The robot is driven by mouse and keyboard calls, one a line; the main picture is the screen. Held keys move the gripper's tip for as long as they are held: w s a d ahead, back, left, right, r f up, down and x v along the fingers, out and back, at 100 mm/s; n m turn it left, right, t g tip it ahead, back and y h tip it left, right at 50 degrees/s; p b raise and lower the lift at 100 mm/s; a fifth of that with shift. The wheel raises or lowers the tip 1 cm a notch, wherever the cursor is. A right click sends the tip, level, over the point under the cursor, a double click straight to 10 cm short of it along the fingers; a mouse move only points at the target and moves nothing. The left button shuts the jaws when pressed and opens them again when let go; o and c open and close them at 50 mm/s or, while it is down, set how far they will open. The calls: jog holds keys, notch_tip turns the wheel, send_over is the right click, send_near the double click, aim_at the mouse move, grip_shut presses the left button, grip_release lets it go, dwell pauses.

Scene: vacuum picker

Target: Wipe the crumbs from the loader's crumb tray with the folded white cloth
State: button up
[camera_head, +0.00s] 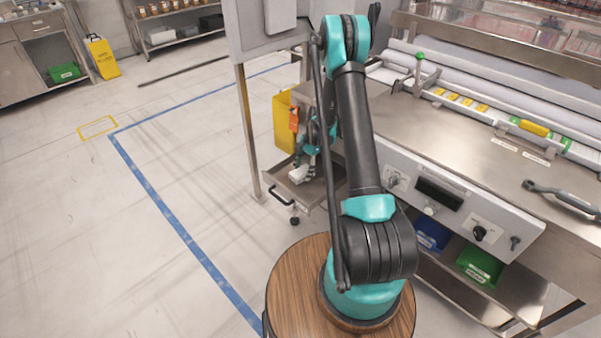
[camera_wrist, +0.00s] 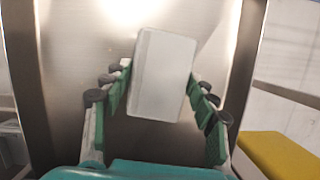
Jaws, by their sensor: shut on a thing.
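The folded white cloth (camera_wrist: 163,72) is a pale, slightly tilted block between the fingers of my gripper (camera_wrist: 158,90) in the wrist view. My gripper is shut on it. In the head view my gripper (camera_head: 309,160) is low beside the loader, with the white cloth (camera_head: 299,174) under it. The steel crumb tray (camera_head: 276,180) lies below, with a dark handle at its front. In the wrist view the tray's bare metal (camera_wrist: 75,60) fills the background behind the cloth. I cannot make out crumbs, nor whether the cloth touches the tray.
The loader's panel (camera_head: 455,205) and steel top stand to the right of my arm. A steel post (camera_head: 248,130) and a yellow container (camera_head: 284,118) stand close to the tray. Blue (camera_head: 432,235) and green (camera_head: 480,266) bins sit on the lower shelf. Open floor lies to the left.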

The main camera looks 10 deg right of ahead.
aim_at(301, 179)
jog(key=shift+s+d, duration=0.85)
jog(key=shift+s, duration=0.25)
jog(key=shift+s+a, duration=0.55)
jog(key=shift+a, duration=0.2)
jog(key=shift+s+a, duration=0.55)
jog(key=shift+a, duration=0.2)
jog(key=shift+w+d, duration=0.55)
jog(key=shift+d, duration=0.2)
jog(key=shift+w+d, duration=0.5)
jog(key=shift+d, duration=0.2)
jog(key=shift+s+d+f, duration=0.1)
jog(key=shift+s+d, duration=0.75)
jog(key=shift+s, duration=0.3)
jog(key=shift+s+a, duration=0.55)
jog(key=shift+a, duration=0.15)
jog(key=shift+s+a, duration=0.5)
jog(key=shift+a, duration=0.2)
jog(key=shift+c, duration=0.5)
